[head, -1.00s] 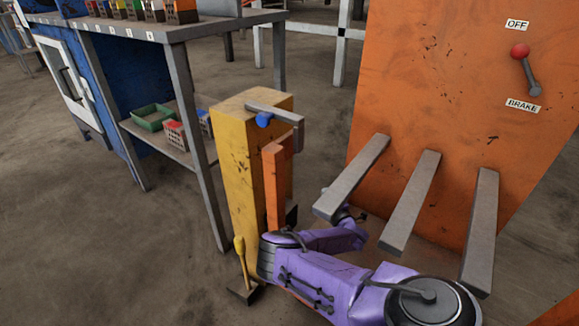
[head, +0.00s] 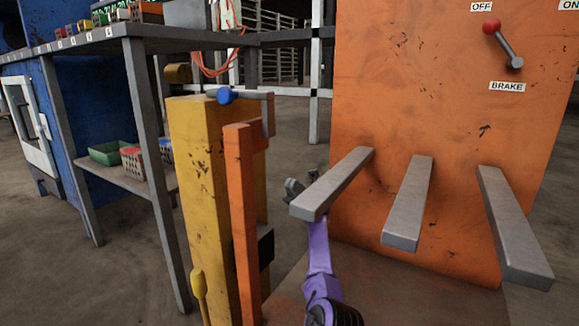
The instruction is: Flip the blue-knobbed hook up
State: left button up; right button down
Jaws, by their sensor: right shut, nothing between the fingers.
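The hook is a grey bar with a bluish knob (head: 224,96), at the top of a yellow post (head: 195,165) left of centre. Its grey arm (head: 268,118) runs right from the knob, and its end piece hangs down over the top of an orange upright bar (head: 243,215). My right gripper (head: 293,187) is shut and empty. It is right of the post, lower than the hook and apart from it, partly hidden by the nearest grey prong. My left gripper is not in view.
Three grey prongs (head: 407,205) stick out from an orange panel (head: 420,80) with a red-knobbed brake lever (head: 503,42) on the right. A grey-topped workbench (head: 90,47) with bins stands left. A yellow handle (head: 199,285) stands before the post.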

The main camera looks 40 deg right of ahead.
jog(key=shift+r, duration=0.1)
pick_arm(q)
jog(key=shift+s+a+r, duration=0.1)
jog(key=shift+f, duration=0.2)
pick_arm(e)
send_near(267, 137)
jog(key=a+f, duration=0.1)
jog(key=a, duration=0.1)
pick_arm(q)
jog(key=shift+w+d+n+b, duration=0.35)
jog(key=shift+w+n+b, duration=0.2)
jog(key=shift+b, duration=0.1)
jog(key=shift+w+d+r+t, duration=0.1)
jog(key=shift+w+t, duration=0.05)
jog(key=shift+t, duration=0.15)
pick_arm(e)
jog(key=r, duration=0.3)
jog(key=a+r, duration=0.1)
jog(key=shift+s+r, duration=0.3)
jog(key=shift+r, duration=0.05)
